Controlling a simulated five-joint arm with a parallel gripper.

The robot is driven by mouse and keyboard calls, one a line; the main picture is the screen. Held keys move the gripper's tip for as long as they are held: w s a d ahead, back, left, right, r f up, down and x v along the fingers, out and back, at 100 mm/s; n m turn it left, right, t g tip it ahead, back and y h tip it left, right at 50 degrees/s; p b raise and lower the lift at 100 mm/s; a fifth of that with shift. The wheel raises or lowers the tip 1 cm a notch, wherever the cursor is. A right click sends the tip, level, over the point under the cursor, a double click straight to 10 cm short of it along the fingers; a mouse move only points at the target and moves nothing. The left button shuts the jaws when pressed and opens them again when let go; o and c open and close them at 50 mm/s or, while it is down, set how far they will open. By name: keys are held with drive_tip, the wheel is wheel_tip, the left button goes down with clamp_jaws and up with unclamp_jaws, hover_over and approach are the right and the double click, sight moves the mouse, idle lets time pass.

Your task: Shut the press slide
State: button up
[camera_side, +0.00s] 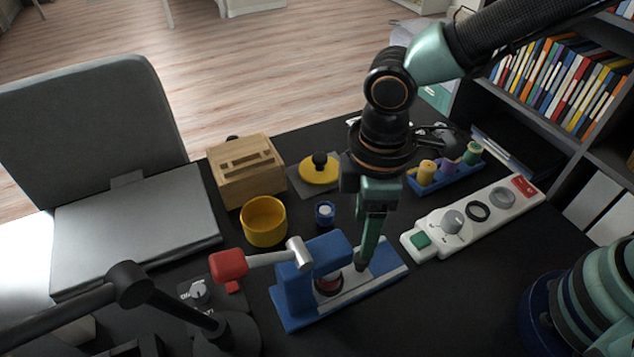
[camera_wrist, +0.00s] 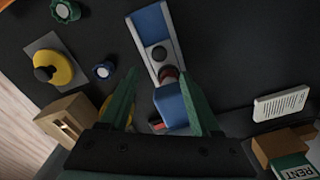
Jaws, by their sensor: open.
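The press (camera_side: 322,250) is blue, with a red-handled lever (camera_side: 228,264) reaching left. Its grey slide (camera_side: 371,275) lies along the blue base and sticks out to the right of the press head. A dark red round piece (camera_side: 328,284) sits at the head. In the wrist view the slide (camera_wrist: 157,50) and round piece (camera_wrist: 167,74) run up the middle, beyond the blue head (camera_wrist: 172,106). My gripper (camera_side: 362,264) is low over the slide, right of the head. In the wrist view my gripper (camera_wrist: 160,76) is open, with its fingers apart on either side. Contact cannot be told.
A yellow cup (camera_side: 263,222), a small blue cup (camera_side: 325,213) and a wooden box (camera_side: 246,172) stand behind the press. A white control panel (camera_side: 472,217) lies to the right. A black lamp arm (camera_side: 128,280) stands front left.

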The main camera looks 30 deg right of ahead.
wheel_tip(320, 180, up, 5)
idle(0.3)
drive_tip(key=w+d+r+m+t, duration=0.1)
drive_tip(key=d+r+m, duration=0.3)
drive_tip(key=d, duration=0.8)
drive_tip(key=w+d+r+m+t, duration=0.2)
drive_tip(key=d+r+m+t, duration=0.2)
drive_tip(key=d+m, duration=0.4)
drive_tip(key=d, duration=0.5)
drive_tip(key=shift+w+d+m+t, duration=0.15)
drive_tip(key=shift+w+m+t, duration=0.15)
drive_tip(key=shift+m, duration=0.1)
drive_tip(key=shift+r, duration=0.1)
